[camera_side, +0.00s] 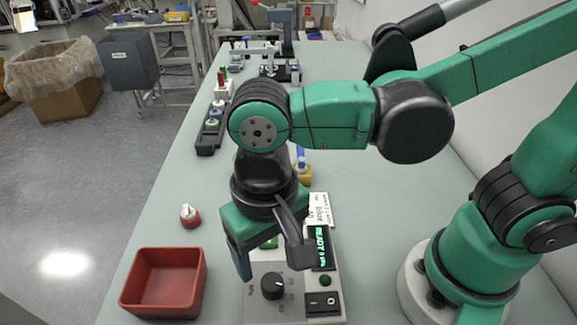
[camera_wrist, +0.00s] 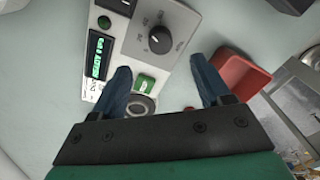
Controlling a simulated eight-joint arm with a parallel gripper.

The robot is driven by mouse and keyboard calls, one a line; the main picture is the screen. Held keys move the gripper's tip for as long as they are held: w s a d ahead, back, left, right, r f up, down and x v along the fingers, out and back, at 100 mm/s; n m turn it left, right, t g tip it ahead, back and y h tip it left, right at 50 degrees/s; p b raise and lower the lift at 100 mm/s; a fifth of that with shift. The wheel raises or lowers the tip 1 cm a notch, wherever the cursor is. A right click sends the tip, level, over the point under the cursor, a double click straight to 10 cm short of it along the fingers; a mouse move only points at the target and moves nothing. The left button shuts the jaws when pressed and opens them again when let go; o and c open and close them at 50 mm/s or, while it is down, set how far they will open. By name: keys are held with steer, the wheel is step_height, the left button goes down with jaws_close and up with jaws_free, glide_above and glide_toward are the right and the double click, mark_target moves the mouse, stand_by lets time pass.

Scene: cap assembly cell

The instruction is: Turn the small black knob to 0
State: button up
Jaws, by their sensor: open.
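The small black knob (camera_side: 272,286) is on the front face of a light grey control box (camera_side: 255,308). In the wrist view the knob (camera_wrist: 160,40) lies beyond my fingertips, roughly between their lines. A light mark shows on it, but I cannot read which number it points to. Small printed marks surround it. My gripper (camera_side: 272,262) is above the box with its fingers spread and nothing between them; the wrist view shows both dark fingers (camera_wrist: 161,70) apart. The fingers appear clear of the knob.
A red bin (camera_side: 165,282) stands left. A small red-and-white item (camera_side: 190,216) sits behind the bin.

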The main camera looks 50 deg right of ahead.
mark_target(271, 280)
steer(key=shift+s+a+f, duration=0.2)
steer(key=shift+f, duration=2.6)
jaws_close()
